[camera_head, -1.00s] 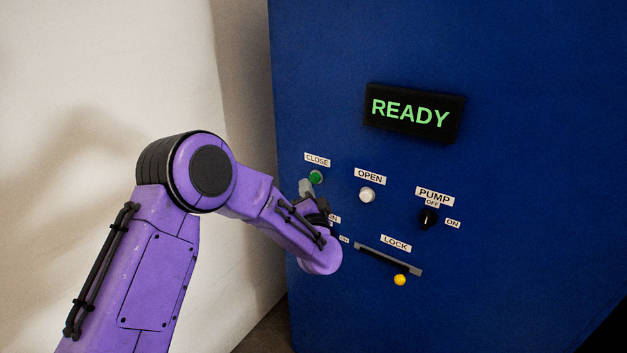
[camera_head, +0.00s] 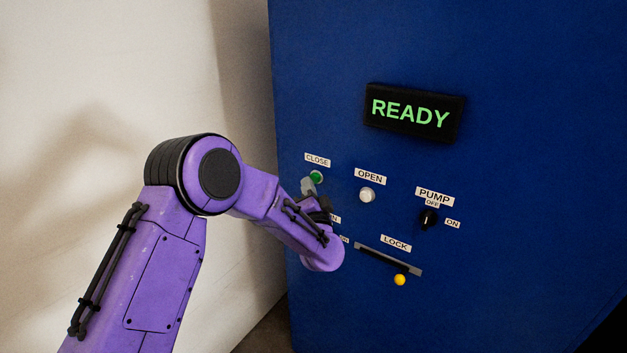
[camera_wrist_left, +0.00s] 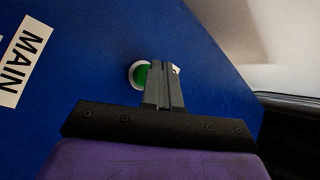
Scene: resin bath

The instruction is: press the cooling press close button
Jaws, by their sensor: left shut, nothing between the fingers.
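The green close button (camera_head: 317,177) sits under a CLOSE label (camera_head: 317,160) on the blue press panel. My left gripper (camera_head: 308,185) is shut and empty, with its fingertips right at the lower left of the button. In the left wrist view the shut fingers (camera_wrist_left: 164,75) cover the right part of the green button (camera_wrist_left: 141,76) and its pale ring. I cannot tell whether the tips touch it. The black display (camera_head: 413,113) reads READY in green. My right gripper is not in view.
To the right are a white OPEN button (camera_head: 367,195), a black PUMP knob (camera_head: 429,218) and a LOCK slot (camera_head: 388,259) with a yellow knob (camera_head: 400,280). My left forearm partly hides small labels below the close button. A pale wall (camera_head: 100,70) stands at left.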

